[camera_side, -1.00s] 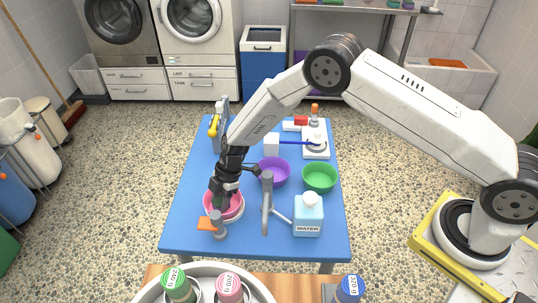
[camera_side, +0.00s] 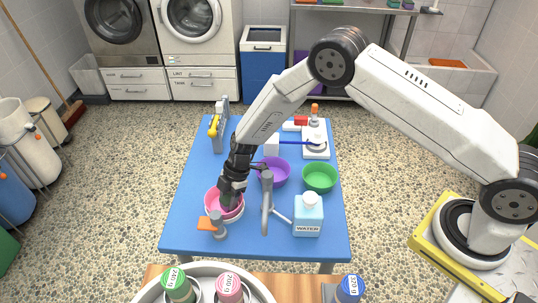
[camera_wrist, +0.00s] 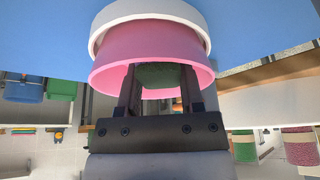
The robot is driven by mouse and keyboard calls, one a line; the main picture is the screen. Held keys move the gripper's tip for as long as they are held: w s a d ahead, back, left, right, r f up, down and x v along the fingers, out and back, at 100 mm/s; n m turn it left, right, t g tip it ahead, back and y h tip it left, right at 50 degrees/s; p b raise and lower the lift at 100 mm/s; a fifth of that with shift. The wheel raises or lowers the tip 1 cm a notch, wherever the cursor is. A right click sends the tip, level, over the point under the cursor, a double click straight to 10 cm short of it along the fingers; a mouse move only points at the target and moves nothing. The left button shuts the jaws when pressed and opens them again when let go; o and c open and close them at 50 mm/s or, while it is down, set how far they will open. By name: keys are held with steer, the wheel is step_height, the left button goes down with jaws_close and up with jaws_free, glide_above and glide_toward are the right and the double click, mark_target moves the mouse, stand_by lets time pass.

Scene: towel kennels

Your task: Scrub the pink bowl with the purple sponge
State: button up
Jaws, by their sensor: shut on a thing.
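The pink bowl (camera_side: 212,203) sits upright in a white ring (camera_side: 240,216) near the front left of the blue table. It also shows in the wrist view (camera_wrist: 150,42), with the white ring (camera_wrist: 150,12) around it. My gripper (camera_side: 231,203) points down into the bowl, toward its right side. In the wrist view my gripper (camera_wrist: 160,88) is shut on a dark green sponge-like block (camera_wrist: 160,74), which looks green rather than purple. The block is inside the bowl; whether it touches the bowl's surface is hidden. I make out no purple sponge.
A grey tap-like post (camera_side: 267,205) and the water bottle (camera_side: 308,218) stand to the right. A purple bowl (camera_side: 277,173) and a green bowl (camera_side: 319,178) are behind.

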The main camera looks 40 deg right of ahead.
steer(key=shift+w+a, duration=0.25)
steer(key=shift+w, duration=0.3)
steer(key=shift+w+a, duration=0.25)
steer(key=shift+w, duration=0.3)
steer(key=shift+s+a, duration=0.25)
steer(key=shift+s, duration=0.35)
steer(key=shift+s+a, duration=0.2)
steer(key=shift+s, duration=0.35)
steer(key=shift+w+d+f, duration=0.1)
steer(key=shift+w+d, duration=0.15)
steer(key=shift+d, duration=0.35)
steer(key=shift+w+d, duration=0.2)
steer(key=shift+d, duration=0.35)
steer(key=shift+w+a, duration=0.25)
steer(key=shift+a, duration=0.35)
steer(key=shift+w+a, duration=0.2)
steer(key=shift+a, duration=0.35)
